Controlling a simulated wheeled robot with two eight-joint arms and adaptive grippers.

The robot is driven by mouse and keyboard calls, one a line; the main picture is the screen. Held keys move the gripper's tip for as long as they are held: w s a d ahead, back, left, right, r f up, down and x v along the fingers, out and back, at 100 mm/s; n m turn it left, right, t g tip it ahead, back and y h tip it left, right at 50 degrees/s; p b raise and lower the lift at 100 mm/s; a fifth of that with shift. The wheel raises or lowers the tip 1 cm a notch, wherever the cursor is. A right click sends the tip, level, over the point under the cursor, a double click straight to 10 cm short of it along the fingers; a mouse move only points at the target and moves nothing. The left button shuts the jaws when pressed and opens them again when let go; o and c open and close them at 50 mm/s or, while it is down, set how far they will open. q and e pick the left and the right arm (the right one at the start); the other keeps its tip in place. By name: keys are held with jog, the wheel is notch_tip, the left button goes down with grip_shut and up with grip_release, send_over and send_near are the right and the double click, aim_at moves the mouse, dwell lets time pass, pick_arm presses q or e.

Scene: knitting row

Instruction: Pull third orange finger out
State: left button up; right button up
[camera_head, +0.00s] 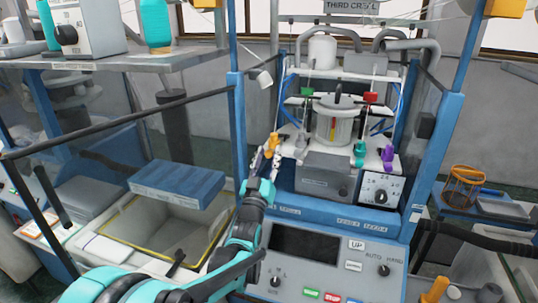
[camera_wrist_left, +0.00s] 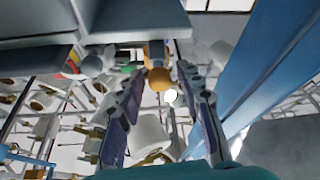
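The orange finger (camera_head: 272,142) sits at the left front of the round knitting machine head (camera_head: 334,120). My left gripper (camera_head: 267,157) reaches up to it from below and partly covers it in the head view. In the left wrist view, the orange finger (camera_wrist_left: 158,78) has a rounded end and lies between the tips of my left gripper (camera_wrist_left: 160,80). The two fingers are apart, with a gap showing beside the orange finger. I cannot tell whether either one touches it. A green finger (camera_head: 360,153) and a purple finger (camera_head: 388,155) are at the right front. My right gripper is out of view.
Blue posts (camera_head: 430,160) flank the machine. A control panel (camera_head: 330,262) with buttons and knobs is below. A grey bin with a yellow rim (camera_head: 140,266) and a blue tray (camera_head: 178,184) are at left. An orange basket (camera_head: 463,187) stands at right.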

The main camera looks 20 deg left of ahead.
pick_arm(q)
jog(key=shift+s, duration=0.1)
jog(key=v, duration=1.2)
jog(key=s+d+f+m+g+h, duration=0.1)
jog(key=s+d+f+m+g, duration=0.1)
jog(key=s+f+g, duration=1.3)
jog(key=s+f+m, duration=0.1)
jog(key=s+f, duration=0.2)
jog(key=s, duration=0.4)
jog(key=shift+d+f, duration=0.25)
jog(key=shift+f, duration=0.05)
